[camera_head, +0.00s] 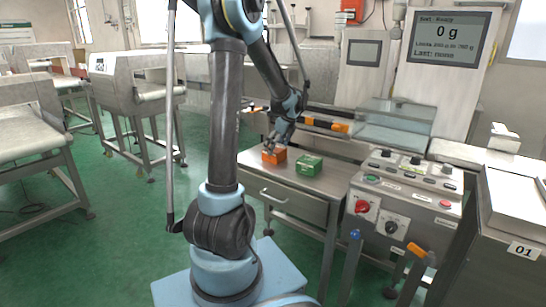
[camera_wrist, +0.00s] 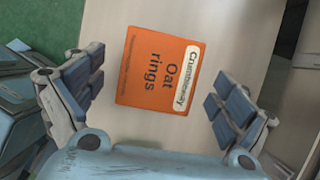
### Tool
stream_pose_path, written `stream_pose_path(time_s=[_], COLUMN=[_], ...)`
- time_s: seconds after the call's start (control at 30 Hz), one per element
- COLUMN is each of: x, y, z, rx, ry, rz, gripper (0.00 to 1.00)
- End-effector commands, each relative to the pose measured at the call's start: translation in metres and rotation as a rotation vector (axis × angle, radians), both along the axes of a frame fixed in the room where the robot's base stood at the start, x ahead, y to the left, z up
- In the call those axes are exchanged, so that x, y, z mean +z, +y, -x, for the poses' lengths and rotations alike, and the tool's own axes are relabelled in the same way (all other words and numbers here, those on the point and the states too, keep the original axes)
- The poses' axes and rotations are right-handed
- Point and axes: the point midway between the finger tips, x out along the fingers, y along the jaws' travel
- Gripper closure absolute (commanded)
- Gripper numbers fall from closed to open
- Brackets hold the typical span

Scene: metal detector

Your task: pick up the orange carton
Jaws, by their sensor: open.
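The orange carton (camera_head: 274,155) stands on a metal side table (camera_head: 325,183) with a drawer, to the left of a green carton (camera_head: 309,165). In the wrist view the orange carton (camera_wrist: 158,72) reads "Crumbleway Oat rings" and lies between my spread fingers. My gripper (camera_head: 276,143) is just above the orange carton in the head view. In the wrist view my gripper (camera_wrist: 160,97) is open, with a finger on either side of the carton. A gap shows on the right.
A control panel (camera_head: 405,190) with knobs and buttons stands right of the table. A conveyor with a clear cover (camera_head: 395,120) and a screen reading 0 g (camera_head: 447,38) are behind. Other machines (camera_head: 140,90) stand at the left, with green floor between.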

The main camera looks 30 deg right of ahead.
Motion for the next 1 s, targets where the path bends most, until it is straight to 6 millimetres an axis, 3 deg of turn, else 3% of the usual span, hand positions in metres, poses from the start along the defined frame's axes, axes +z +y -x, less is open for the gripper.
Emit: stream_pose_path(time_s=[0.2, 0.47, 0.5, 0.73, 1.0], x=[-0.021, -0.024, -0.023, -0.023, -0.023], y=[0.003, 0.004, 0.004, 0.004, 0.004], z=[-0.008, -0.009, -0.009, -0.009, -0.009], rx=[0.000, -0.001, -0.001, -0.001, 0.000], ry=[0.000, 0.000, 0.000, 0.000, 0.000], rz=[0.001, 0.000, 0.000, 0.000, 0.001], gripper=[0.06, 0.06, 0.08, 0.60, 0.60])
